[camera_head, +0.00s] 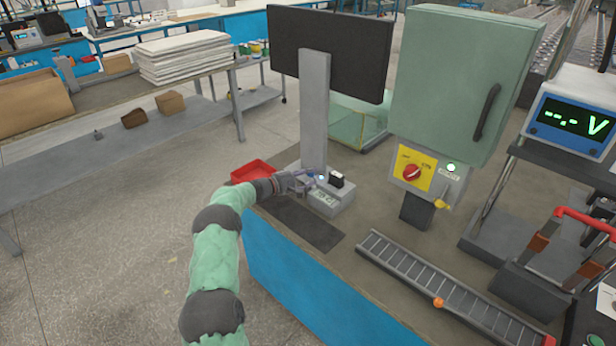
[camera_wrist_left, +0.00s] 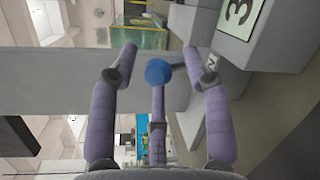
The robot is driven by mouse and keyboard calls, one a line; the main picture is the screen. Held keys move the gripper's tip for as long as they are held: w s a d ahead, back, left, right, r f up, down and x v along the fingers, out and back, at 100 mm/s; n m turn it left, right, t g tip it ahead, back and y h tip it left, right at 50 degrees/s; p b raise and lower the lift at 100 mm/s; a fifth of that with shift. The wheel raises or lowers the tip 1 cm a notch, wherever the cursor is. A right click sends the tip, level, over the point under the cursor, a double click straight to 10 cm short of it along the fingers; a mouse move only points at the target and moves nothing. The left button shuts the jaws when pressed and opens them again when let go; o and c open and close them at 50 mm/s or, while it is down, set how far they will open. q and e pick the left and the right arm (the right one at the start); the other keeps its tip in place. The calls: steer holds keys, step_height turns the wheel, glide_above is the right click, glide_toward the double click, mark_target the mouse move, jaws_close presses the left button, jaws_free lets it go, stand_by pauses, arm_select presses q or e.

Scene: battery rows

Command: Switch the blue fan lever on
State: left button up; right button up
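The blue lever knob (camera_wrist_left: 158,72) sits on a short stem at the side of a grey control box in the left wrist view. The grey box (camera_head: 325,203) stands at the foot of a tall grey post in the head view. My left gripper (camera_head: 298,182) is at the left side of that box. In the left wrist view my left gripper (camera_wrist_left: 160,75) has its purple fingers spread open, with the knob between them and visible gaps to the fingers. The lever's on or off position cannot be told. My right gripper is not in view.
The post (camera_head: 314,110) and dark panel (camera_head: 331,55) rise behind the box. A red tray (camera_head: 253,170) lies left of it. A green cabinet (camera_head: 455,80) with a red rotary switch (camera_head: 412,172) stands to the right. A dark mat (camera_head: 302,222) lies clear in front.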

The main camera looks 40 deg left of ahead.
arm_select(q)
steer(key=shift+s, duration=0.1)
steer(key=v, duration=1.2)
stand_by(0.4)
